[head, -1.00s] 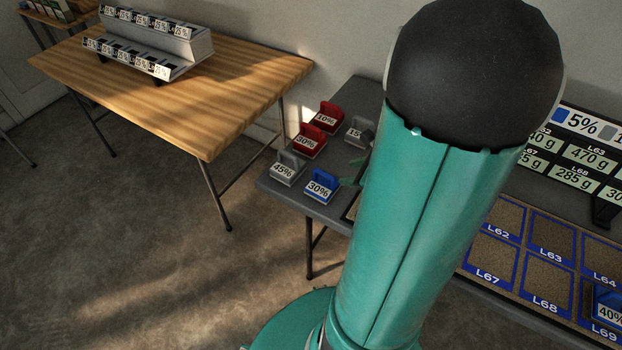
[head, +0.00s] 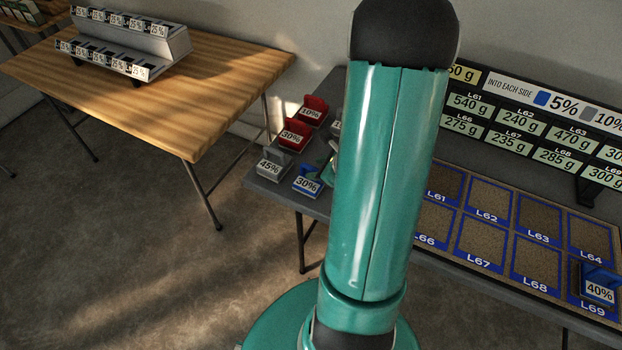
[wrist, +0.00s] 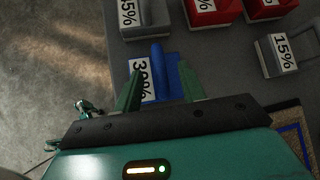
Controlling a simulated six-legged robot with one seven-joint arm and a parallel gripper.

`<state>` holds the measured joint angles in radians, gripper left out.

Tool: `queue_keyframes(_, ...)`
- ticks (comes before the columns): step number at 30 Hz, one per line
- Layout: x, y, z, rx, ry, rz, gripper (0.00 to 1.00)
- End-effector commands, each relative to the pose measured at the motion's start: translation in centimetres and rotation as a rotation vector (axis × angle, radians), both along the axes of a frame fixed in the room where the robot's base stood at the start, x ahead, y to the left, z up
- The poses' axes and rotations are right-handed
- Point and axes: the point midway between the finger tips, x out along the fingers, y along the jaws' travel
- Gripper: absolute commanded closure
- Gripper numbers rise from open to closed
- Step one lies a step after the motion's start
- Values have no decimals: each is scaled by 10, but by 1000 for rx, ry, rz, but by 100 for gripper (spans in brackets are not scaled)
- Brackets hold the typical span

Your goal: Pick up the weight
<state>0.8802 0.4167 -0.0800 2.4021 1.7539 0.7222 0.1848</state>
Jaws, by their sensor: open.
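Several weights with handles stand on the grey table. The blue weight marked 30% (head: 307,182) is at the table's front left corner; in the wrist view this blue weight (wrist: 157,62) lies between and just beyond my fingertips. My gripper (wrist: 160,85) is open, with a green finger on each side of the blue weight's near part. I cannot tell whether the fingers touch it. A grey 45% weight (head: 271,164), a red 30% weight (head: 292,134) and a red 10% weight (head: 313,110) stand close by. A grey 15% weight (wrist: 284,54) is to the right.
A blue 40% weight (head: 599,285) stands on the labelled board (head: 484,217) at the right. A sign (head: 530,115) with gram values rises behind it. A wooden table (head: 190,100) holds a grey rack (head: 135,42). Open floor lies left.

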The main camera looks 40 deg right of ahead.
Motion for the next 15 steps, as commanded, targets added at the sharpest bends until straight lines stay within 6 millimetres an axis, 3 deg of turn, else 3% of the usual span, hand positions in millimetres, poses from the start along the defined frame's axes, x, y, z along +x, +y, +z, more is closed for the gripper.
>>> queue_keyframes(6, 23, 3, -20, 1, 0, 2, 60)
queue_keyframes(14, 24, 3, -21, -1, -1, 2, 60)
queue_keyframes(15, 24, 3, -21, -1, -1, 2, 67)
